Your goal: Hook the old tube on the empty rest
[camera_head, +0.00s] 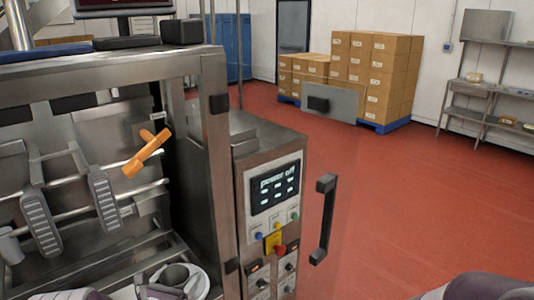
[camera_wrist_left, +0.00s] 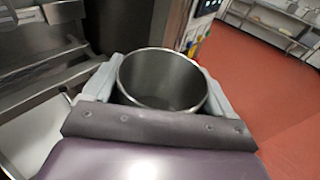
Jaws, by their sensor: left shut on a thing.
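My left gripper (camera_head: 174,283) is at the bottom of the head view, in front of the open bagger frame. In the left wrist view (camera_wrist_left: 158,92) its two pale fingers are shut around a metal tube (camera_wrist_left: 163,75). The tube is a hollow steel cylinder with its round open end facing the camera; its rim also shows in the head view (camera_head: 176,273). Its lower part is hidden by the gripper. I cannot make out a tube rest for certain in either view. My right gripper is not in view; only a piece of my right arm shows at bottom right.
The bagger (camera_head: 215,140) fills the left, with an orange handle (camera_head: 147,153) inside. A control panel (camera_head: 273,190) reads "power off". A black door handle (camera_head: 323,218) stands out to its right. Boxes (camera_head: 372,70) and a shelf (camera_head: 490,90) are far back. Red floor is clear.

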